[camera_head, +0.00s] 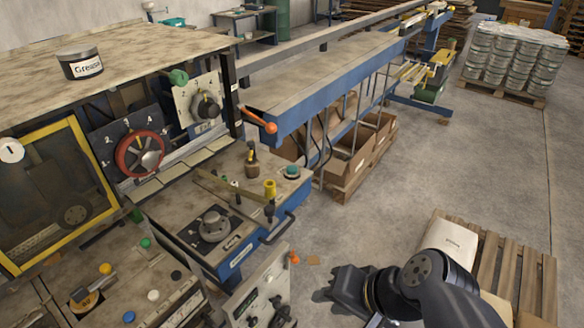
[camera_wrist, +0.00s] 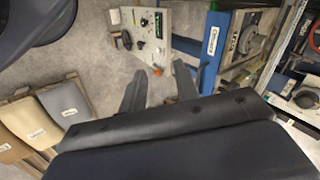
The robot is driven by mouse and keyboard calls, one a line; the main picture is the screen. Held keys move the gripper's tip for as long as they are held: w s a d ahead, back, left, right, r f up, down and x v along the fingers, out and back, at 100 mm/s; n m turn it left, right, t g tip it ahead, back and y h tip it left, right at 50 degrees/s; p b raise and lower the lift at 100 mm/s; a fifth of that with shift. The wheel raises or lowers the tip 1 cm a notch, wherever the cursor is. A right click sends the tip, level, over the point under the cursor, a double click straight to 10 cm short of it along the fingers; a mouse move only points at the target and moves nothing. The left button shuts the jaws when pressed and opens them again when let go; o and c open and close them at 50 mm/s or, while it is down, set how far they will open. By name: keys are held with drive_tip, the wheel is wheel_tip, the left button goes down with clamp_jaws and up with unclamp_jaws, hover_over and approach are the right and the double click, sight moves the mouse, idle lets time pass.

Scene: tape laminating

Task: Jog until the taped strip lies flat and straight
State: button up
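The laminating machine (camera_head: 125,205) stands at the left, with a yellow-framed window (camera_head: 50,190), a red handwheel (camera_head: 140,154) and a flat work ledge (camera_head: 215,228). A teal button (camera_head: 292,171) sits on the ledge's blue front corner. I cannot pick out a taped strip in either view. My gripper (camera_head: 332,288) is in the lower middle, above the floor and right of a grey control box (camera_head: 255,295). In the wrist view, my gripper (camera_wrist: 159,72) has its two fingers apart with nothing held. The control box (camera_wrist: 146,28) and its orange knob (camera_wrist: 157,71) lie beyond the fingertips.
A button panel (camera_head: 125,285) is at the lower left. A grease tin (camera_head: 80,62) stands on the machine top. A long blue-edged table (camera_head: 320,75) runs backward. Open floor (camera_head: 450,150) lies between.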

clamp_jaws()
idle(1.3)
